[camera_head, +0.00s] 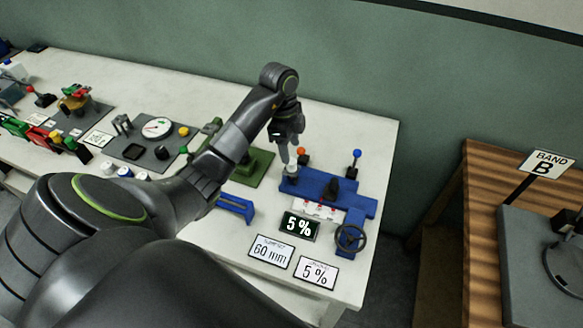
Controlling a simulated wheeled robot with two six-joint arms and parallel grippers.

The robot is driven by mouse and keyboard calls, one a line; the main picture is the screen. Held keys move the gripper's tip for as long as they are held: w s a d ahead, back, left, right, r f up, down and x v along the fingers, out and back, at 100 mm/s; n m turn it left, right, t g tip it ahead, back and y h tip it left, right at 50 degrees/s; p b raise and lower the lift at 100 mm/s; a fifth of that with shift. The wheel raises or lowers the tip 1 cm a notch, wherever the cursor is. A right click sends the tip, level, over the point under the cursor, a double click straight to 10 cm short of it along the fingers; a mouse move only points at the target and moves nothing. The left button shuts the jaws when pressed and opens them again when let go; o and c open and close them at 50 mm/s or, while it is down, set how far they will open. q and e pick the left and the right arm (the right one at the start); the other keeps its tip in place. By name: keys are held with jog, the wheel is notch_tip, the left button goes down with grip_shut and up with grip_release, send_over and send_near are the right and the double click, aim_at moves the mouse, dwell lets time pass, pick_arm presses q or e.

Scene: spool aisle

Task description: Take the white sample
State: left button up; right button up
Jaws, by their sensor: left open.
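My left gripper (285,153) comes in from the left and points down over the blue machine (325,188) at the right end of the white table. Its jaws are open, though the fingertips are small and partly hard to make out. A small whitish piece (291,171) is right below the fingertips, at the left end of the blue machine; I cannot tell if it touches them or if it is the white sample. Several small white round pieces (125,172) stand in a row further left, partly hidden by my arm. My right gripper is not in view.
A black display (299,226) reads 5 %, with cards reading 60 mm (270,252) and 5 % (315,272) in front. A handwheel (350,238) is at the machine's right. A green device (250,165) stands behind my arm. A wooden table (480,200) marked Band B is across a gap.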

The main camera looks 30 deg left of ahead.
aim_at(291, 158)
pick_arm(q)
jog(key=shift+f+b, duration=0.35)
jog(key=shift+f, duration=0.25)
jog(key=shift+s+d+f, duration=0.1)
jog(key=shift+d+f, duration=0.05)
jog(key=shift+f, duration=0.75)
jog(key=shift+d+f, duration=0.1)
jog(key=shift+f, duration=0.8)
jog(key=c, duration=1.1)
jog(key=shift+o, duration=0.2)
jog(key=shift+r, duration=0.1)
